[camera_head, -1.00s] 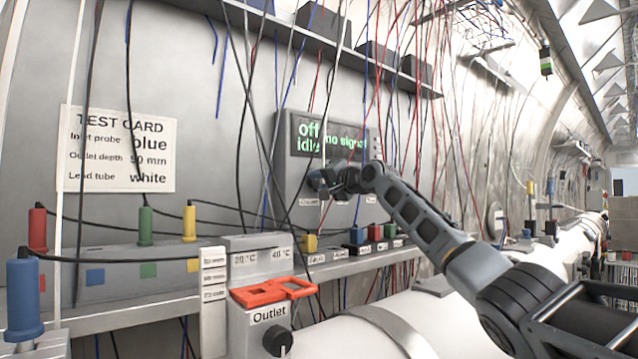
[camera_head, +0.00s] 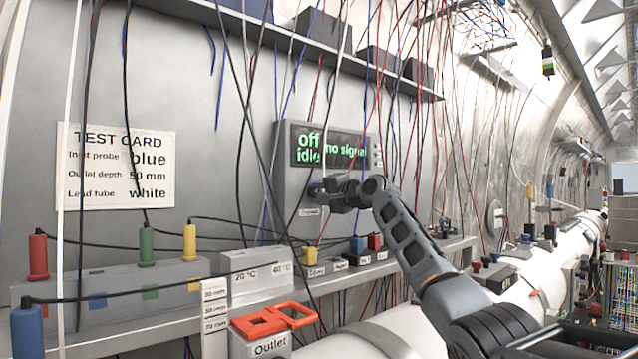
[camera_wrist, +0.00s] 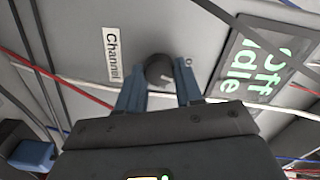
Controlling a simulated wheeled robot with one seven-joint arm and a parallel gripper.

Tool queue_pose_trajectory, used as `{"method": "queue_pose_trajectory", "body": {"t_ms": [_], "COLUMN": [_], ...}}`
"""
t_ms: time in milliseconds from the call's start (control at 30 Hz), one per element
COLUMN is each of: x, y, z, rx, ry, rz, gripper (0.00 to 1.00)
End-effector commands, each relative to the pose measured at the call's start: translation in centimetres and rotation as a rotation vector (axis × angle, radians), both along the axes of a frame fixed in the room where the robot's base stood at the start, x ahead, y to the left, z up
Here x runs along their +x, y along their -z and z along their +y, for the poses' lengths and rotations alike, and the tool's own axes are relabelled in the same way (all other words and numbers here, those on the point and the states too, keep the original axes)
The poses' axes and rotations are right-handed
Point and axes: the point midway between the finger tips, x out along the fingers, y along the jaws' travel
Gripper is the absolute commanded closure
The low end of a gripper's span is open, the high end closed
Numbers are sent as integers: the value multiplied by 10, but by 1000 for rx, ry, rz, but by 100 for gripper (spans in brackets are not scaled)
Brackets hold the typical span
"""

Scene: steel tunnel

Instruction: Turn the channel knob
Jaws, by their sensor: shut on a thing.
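The grey instrument box (camera_head: 288,170) on the wall has a dark screen (camera_head: 330,146) with green text reading "off", "idle" and "no signal". The dark round channel knob (camera_wrist: 159,68) shows in the wrist view beside a white "Channel" label (camera_wrist: 112,54). My gripper (camera_wrist: 160,84) has its two blue fingers shut on the knob, one on each side. In the head view my gripper (camera_head: 316,190) reaches the lower left of the box and hides the knob there. The screen (camera_wrist: 257,66) also shows in the wrist view, reading "off" and "idle".
Many hanging wires cross in front of the box; a red one (camera_wrist: 75,93) and a pale one run near my fingers. A shelf below holds colored plugs, including a blue one (camera_head: 357,243). A test card (camera_head: 117,165) is on the wall at left.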

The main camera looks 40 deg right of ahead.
Motion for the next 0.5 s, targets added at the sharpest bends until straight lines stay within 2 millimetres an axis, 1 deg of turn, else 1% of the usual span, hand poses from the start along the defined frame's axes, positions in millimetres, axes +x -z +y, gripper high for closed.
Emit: {"method": "queue_pose_trajectory", "body": {"t_ms": [33, 200, 500], "x": [1, 1, 0], "y": [-4, -2, 0], "z": [1, 1, -1], "rx": [43, 175, 340], "ry": [-1, -1, 1], "rz": [4, 9, 14], "gripper": [95, 95, 95]}}
